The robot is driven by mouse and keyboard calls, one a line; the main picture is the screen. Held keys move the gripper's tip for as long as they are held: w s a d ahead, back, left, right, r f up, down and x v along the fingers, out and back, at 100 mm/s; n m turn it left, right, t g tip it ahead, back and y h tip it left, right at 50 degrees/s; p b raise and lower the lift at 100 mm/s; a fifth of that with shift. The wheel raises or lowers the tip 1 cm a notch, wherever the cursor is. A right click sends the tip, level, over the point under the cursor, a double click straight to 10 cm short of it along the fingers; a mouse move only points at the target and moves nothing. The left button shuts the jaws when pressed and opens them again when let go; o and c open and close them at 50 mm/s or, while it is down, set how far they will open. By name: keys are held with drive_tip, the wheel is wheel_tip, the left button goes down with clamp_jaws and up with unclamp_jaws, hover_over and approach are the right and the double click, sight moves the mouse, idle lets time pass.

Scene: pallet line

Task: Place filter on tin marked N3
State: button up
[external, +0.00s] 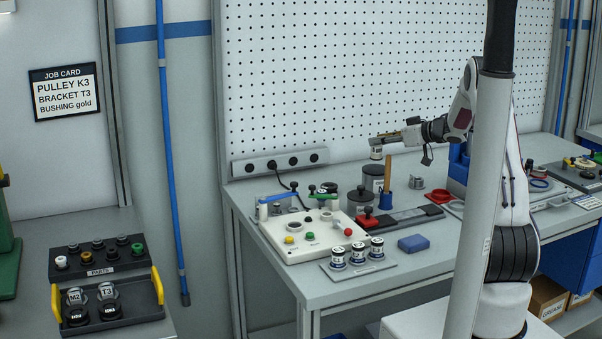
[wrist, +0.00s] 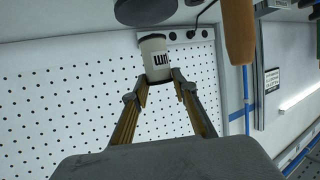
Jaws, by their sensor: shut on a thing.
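My gripper (external: 380,141) is shut on a small white cylinder with dark ends, which I take to be the filter (external: 376,153). It hangs in the air above the back of the bench. In the wrist view the filter (wrist: 155,58) sits between the fingertips of my gripper (wrist: 160,82), with a dark mark on its side. Three white, black-topped cylinders with labels (external: 338,258) (external: 357,251) (external: 376,247) stand on a grey plate at the bench's front. Their labels are too small to read surely. No tin marked N3 can be made out.
Dark grey canisters (external: 359,201) stand below my gripper, beside a blue holder (external: 387,201) with an upright wooden handle (external: 388,173). A white control box (external: 305,240) lies left of them. A blue block (external: 413,243) lies near the front edge. Pegboard (external: 300,80) rises behind.

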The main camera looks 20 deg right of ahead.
sight(381, 149)
drive_tip(key=shift+f, duration=1.7)
drive_tip(key=shift+f, duration=0.15)
drive_tip(key=o, duration=0.9)
drive_tip(key=shift+s+d+r, duration=0.1)
drive_tip(key=shift+s+r, duration=0.05)
drive_tip(key=shift+r, duration=0.05)
drive_tip(key=v, duration=1.1)
drive_tip(key=shift+s+d+r, duration=0.1)
drive_tip(key=shift+s, duration=0.25)
drive_tip(key=shift+w+r, duration=0.1)
